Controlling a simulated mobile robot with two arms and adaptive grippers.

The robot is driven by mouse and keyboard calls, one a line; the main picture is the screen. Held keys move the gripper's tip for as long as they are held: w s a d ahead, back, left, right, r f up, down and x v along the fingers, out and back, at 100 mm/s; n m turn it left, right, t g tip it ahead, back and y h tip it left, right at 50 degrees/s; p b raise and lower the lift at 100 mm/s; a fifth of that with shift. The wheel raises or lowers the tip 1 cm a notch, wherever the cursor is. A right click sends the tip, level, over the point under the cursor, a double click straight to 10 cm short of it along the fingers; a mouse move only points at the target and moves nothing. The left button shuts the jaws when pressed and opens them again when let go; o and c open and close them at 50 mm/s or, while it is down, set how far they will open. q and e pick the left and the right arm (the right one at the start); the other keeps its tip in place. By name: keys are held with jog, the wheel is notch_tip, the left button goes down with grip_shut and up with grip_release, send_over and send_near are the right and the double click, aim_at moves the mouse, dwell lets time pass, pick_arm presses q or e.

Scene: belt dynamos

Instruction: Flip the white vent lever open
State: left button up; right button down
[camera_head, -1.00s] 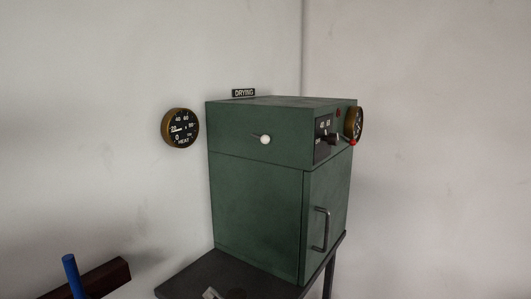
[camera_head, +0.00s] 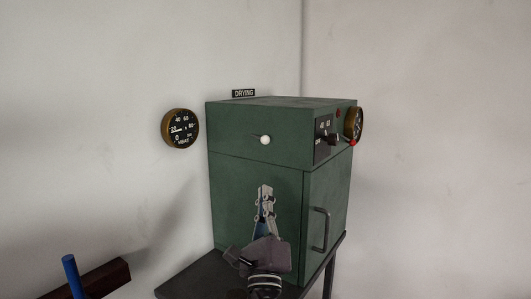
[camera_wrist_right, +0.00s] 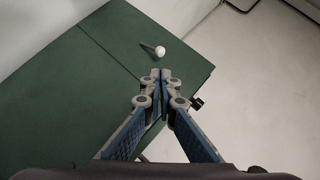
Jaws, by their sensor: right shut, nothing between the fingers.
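The white vent lever (camera_head: 264,140) is a thin dark rod with a white ball end on the upper side panel of the green drying cabinet (camera_head: 235,200). In the right wrist view the white ball (camera_wrist_right: 159,50) shows just beyond the fingertips, apart from them. My right gripper (camera_head: 266,190) is shut and empty, pointing up in front of the cabinet's side, below the lever. Its fingertips meet in the right wrist view (camera_wrist_right: 160,73). My left gripper is not in view.
A round heat dial (camera_head: 180,128) is on the wall at left. The cabinet's front has a knob (camera_head: 332,139), a second gauge (camera_head: 354,123) and a door handle (camera_head: 321,229). The cabinet stands on a dark table (camera_head: 190,284). A blue rod (camera_head: 73,275) is at lower left.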

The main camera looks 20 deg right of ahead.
aim_at(265, 143)
jog(key=x, duration=1.2)
jog(key=shift+w+d+r, duration=0.1)
jog(key=shift+w+r, duration=0.1)
jog(key=shift+w+d+r, duration=0.2)
jog(key=shift+w+r, duration=0.2)
jog(key=shift+w, duration=0.2)
jog(key=shift+w+p, duration=0.1)
jog(key=shift+p, duration=0.2)
